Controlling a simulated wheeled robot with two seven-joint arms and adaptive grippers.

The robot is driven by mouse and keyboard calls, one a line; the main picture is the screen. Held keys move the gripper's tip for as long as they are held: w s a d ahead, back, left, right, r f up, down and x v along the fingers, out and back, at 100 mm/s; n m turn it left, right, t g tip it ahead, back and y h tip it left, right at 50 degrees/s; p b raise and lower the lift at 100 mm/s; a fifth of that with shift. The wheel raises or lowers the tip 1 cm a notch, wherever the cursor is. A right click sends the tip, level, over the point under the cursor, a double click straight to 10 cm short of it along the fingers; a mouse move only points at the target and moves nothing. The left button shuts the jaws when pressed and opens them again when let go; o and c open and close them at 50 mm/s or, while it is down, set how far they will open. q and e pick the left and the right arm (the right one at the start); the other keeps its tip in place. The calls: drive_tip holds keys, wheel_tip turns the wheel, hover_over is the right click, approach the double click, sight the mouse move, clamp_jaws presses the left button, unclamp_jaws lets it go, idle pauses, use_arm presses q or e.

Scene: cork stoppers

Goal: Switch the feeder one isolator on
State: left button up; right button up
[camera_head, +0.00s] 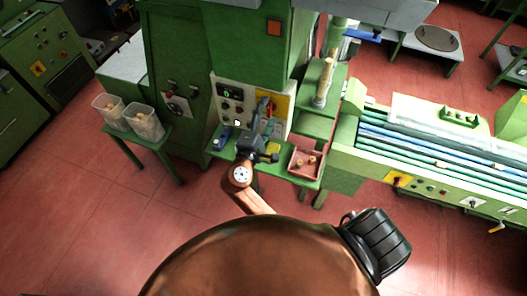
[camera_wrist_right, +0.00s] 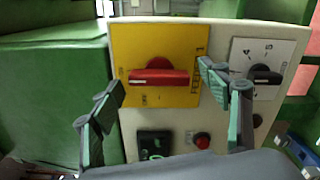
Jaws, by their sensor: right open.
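The feeder one isolator is a red rotary handle (camera_wrist_right: 158,77) on a yellow plate (camera_wrist_right: 170,48) lettered FEEDER 1. In the right wrist view the handle lies across the picture, with a pale mark at its left end. The yellow plate also shows at the right of the panel in the head view (camera_head: 284,102). My right gripper (camera_wrist_right: 162,83) is open, with one finger on each side of the handle in the wrist view; I see no contact. In the head view the right gripper (camera_head: 263,108) is in front of the panel and partly hides the plate. My left gripper is not in view.
A black knob (camera_wrist_right: 264,76) on a numbered plate, a red button (camera_wrist_right: 202,140) and a black display (camera_wrist_right: 155,145) share the pale panel. Below the panel, a pink tray (camera_head: 293,168) stands on the green shelf. Two clear bins (camera_head: 145,125) stand at left.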

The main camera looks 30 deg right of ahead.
drive_tip(key=n+p, duration=0.2)
drive_tip(key=n, duration=0.1)
drive_tip(key=n+p, duration=0.5)
drive_tip(key=n, duration=0.1)
drive_tip(key=shift+r+n+p, duration=0.35)
drive_tip(key=shift+n+p, duration=0.05)
use_arm(q)
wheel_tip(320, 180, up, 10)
drive_tip(key=p, duration=0.2)
use_arm(e)
drive_tip(key=n, duration=0.4)
drive_tip(key=shift+f, duration=0.15)
drive_tip(key=s+a+n+b, duration=0.1)
drive_tip(key=s+a+b, duration=0.2)
drive_tip(key=s+a, duration=0.25)
use_arm(q)
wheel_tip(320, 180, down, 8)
drive_tip(key=b, duration=0.6)
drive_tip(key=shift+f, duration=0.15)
use_arm(e)
drive_tip(key=w+d+f+g+y, duration=0.1)
drive_tip(key=f+y, duration=0.1)
drive_tip(key=f, duration=1.4)
drive_tip(key=w+d+f+m+g+y, duration=0.1)
drive_tip(key=w+f+y, duration=0.1)
drive_tip(key=f, duration=1.4)
drive_tip(key=shift+w+d+f+m+g+y, duration=0.3)
drive_tip(key=shift+f+y, duration=0.1)
drive_tip(key=shift+y, duration=0.3)
